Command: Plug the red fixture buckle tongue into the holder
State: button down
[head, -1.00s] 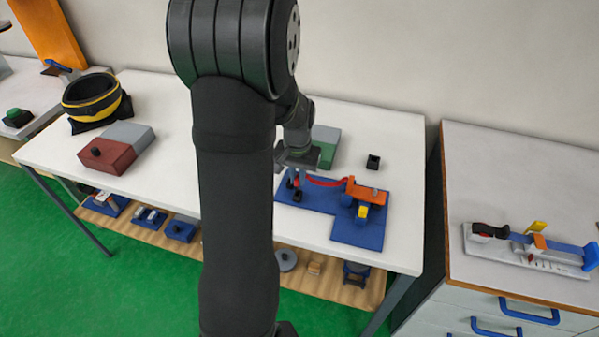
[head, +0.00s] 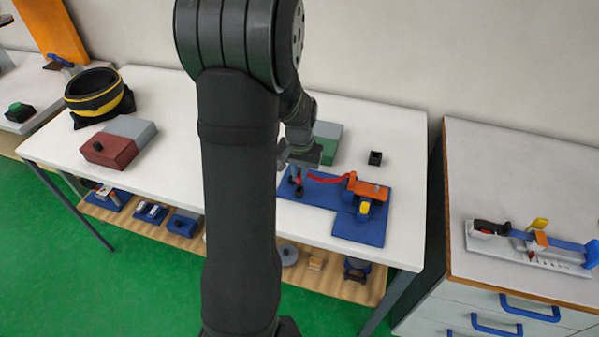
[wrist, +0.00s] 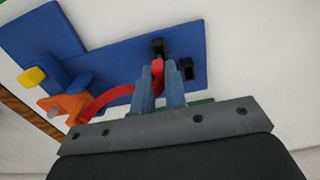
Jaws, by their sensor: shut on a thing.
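My gripper (wrist: 159,86) is shut on the red buckle tongue (wrist: 157,68), which shows between the blue-grey fingertips in the wrist view. A red strap (wrist: 106,103) curves from there to an orange block (wrist: 64,107) with a yellow part (wrist: 32,77). Black holder pieces (wrist: 157,48) stand on the blue base plate (wrist: 110,62) just beyond the fingertips. I cannot tell whether the tongue touches them. In the head view my gripper (head: 297,174) is over the plate's left end, with the red strap (head: 328,179) to its right.
A green and grey block (head: 328,143) stands behind my gripper, and a small black box (head: 375,158) stands behind the plate. A red and grey block (head: 115,146) is far left. The white table (head: 170,182) is clear between. A side bench (head: 500,180) holds another fixture.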

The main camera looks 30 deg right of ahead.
jog(key=shift+f, duration=0.3)
jog(key=shift+f, duration=1.1)
jog(key=shift+f, duration=0.15)
jog(key=c, duration=1.4)
grip_release()
notch_tip(320, 180, up, 17)
jog(key=shift+r, duration=0.2)
